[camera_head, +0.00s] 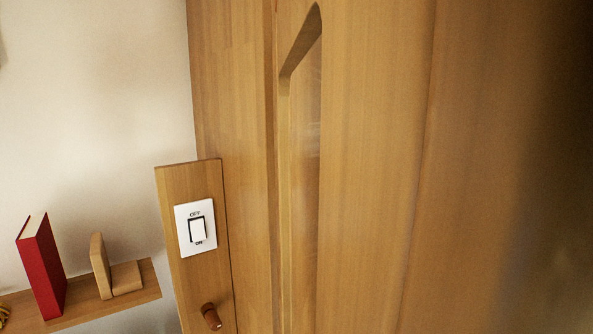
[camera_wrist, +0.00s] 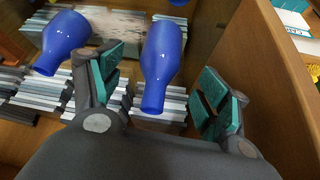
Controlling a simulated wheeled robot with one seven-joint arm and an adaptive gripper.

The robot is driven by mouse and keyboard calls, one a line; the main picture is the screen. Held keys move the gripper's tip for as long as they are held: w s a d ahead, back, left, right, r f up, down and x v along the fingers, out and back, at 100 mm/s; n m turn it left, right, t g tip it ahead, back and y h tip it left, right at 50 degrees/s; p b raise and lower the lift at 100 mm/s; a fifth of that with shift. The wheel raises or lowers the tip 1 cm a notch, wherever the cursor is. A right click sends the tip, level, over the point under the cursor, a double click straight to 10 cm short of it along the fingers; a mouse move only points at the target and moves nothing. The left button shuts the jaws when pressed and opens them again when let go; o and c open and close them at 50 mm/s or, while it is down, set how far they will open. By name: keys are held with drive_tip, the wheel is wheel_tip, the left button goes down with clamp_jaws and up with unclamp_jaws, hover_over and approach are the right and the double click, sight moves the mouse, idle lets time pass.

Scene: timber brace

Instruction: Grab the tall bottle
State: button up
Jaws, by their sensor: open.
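Two blue bottles show in the wrist view. One blue bottle (camera_wrist: 163,62) lies in the picture between the fingers of my gripper (camera_wrist: 161,72), its narrow neck toward the bottom of the picture. It looks longer than the other. The second blue bottle (camera_wrist: 62,38) is to the left, outside the left finger. My gripper is open, with teal pads on both sides of the middle bottle and a visible gap at each side. Neither bottle nor my gripper shows in the head view.
Stacks of grey and white slats (camera_wrist: 40,92) lie around the bottles. A wooden panel (camera_wrist: 285,75) stands close on the right. In the head view a wooden panel (camera_head: 370,180) fills the right, beside a switch (camera_head: 196,227) and a shelf (camera_head: 90,308) with a red book (camera_head: 41,266).

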drive_tip(key=shift+w+a+f+p, duration=0.2)
drive_tip(key=shift+w+a+f, duration=0.15)
drive_tip(key=shift+w+f, duration=0.25)
drive_tip(key=shift+w+a+f+p, duration=0.15)
drive_tip(key=shift+w+a+f, duration=0.25)
drive_tip(key=shift+w, duration=0.25)
drive_tip(key=shift+w+d+f, duration=0.1)
drive_tip(key=shift+d+f, duration=0.05)
drive_tip(key=shift+f, duration=0.2)
drive_tip(key=c, duration=1.2)
